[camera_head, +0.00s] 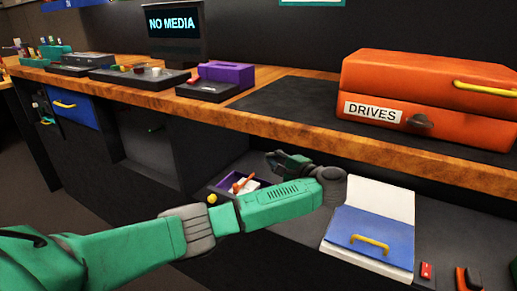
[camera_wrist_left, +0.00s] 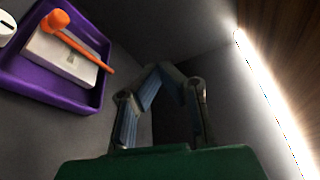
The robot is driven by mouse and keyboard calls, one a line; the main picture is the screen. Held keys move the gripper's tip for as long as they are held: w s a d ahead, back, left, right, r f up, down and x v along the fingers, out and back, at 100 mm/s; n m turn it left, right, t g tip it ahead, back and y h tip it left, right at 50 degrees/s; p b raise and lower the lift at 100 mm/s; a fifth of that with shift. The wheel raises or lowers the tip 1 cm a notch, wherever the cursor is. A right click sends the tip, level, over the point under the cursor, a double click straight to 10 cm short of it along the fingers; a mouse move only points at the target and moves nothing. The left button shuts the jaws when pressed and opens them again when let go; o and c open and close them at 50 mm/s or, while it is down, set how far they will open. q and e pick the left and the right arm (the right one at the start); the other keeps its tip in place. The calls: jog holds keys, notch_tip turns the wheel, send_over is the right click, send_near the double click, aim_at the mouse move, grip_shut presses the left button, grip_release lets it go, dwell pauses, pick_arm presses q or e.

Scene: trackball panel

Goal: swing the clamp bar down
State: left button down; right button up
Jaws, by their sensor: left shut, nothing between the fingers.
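An orange bar with a round knob, which looks like the clamp bar (camera_head: 243,181), lies across a pale block in a purple tray in the recess under the worktop. In the left wrist view the orange bar (camera_wrist_left: 82,46) slants over the pale block (camera_wrist_left: 62,60), and the purple tray (camera_wrist_left: 72,100) is at upper left. My left gripper (camera_head: 278,158) is inside the recess, to the right of the tray and apart from it. In the wrist view its fingers (camera_wrist_left: 163,70) meet and hold nothing. My right gripper is not in view.
The wooden worktop edge (camera_head: 330,140) runs above my left gripper. A blue folder-like box with a yellow handle (camera_head: 372,236) stands right of my arm. An orange DRIVES case (camera_head: 430,95) sits on the worktop. A small yellow ball (camera_head: 212,198) is near the tray.

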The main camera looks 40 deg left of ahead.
pick_arm(q)
jog(key=shift+d+f, duration=0.25)
jog(key=shift+d, duration=0.3)
jog(key=shift+d+f, duration=0.25)
jog(key=shift+d, duration=0.25)
